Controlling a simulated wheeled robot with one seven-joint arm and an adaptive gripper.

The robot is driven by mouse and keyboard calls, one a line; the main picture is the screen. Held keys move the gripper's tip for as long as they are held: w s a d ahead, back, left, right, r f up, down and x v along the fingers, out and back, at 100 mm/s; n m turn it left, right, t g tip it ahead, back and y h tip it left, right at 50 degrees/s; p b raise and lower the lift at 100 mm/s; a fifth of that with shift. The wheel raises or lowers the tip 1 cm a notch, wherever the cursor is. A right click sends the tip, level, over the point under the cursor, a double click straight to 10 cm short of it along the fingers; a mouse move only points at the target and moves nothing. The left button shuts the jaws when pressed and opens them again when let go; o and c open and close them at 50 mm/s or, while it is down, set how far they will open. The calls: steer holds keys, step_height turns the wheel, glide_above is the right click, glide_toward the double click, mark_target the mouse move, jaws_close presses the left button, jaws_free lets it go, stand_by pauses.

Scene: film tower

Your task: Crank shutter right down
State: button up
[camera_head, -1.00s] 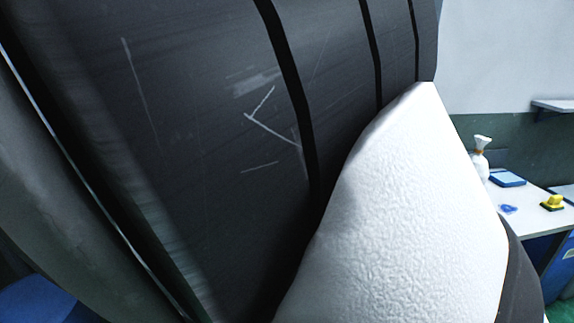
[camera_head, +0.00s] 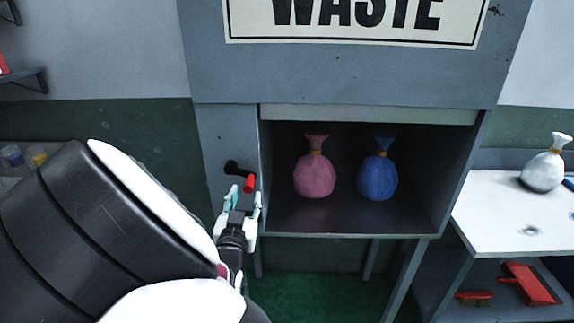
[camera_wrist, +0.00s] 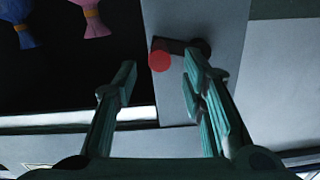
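The crank is on the grey panel left of the cabinet opening, with a black arm (camera_head: 238,169) and a red knob (camera_head: 249,183). The knob (camera_wrist: 160,60) also shows in the wrist view. A pale strip (camera_head: 370,114), apparently the shutter's lower edge, lies across the top of the opening; most of the opening is uncovered. My gripper (camera_head: 245,197) is open, its fingers pointing at the crank. In the wrist view my gripper's fingertips (camera_wrist: 160,68) stand either side of the red knob, which appears just beyond them, nearer the right finger. I see no grip on it.
Inside the cabinet stand a pink bag (camera_head: 315,175) and a blue bag (camera_head: 377,175). A WASTE sign (camera_head: 350,36) is above. At right, a white table (camera_head: 500,225) carries a white bag (camera_head: 546,172); red items (camera_head: 527,284) lie on a shelf below.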

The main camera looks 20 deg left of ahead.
mark_target(247, 192)
steer(key=x, duration=0.5)
steer(key=shift+w+a, duration=0.1)
steer(key=shift+w, duration=0.25)
steer(key=shift+c, duration=0.3)
jaws_close()
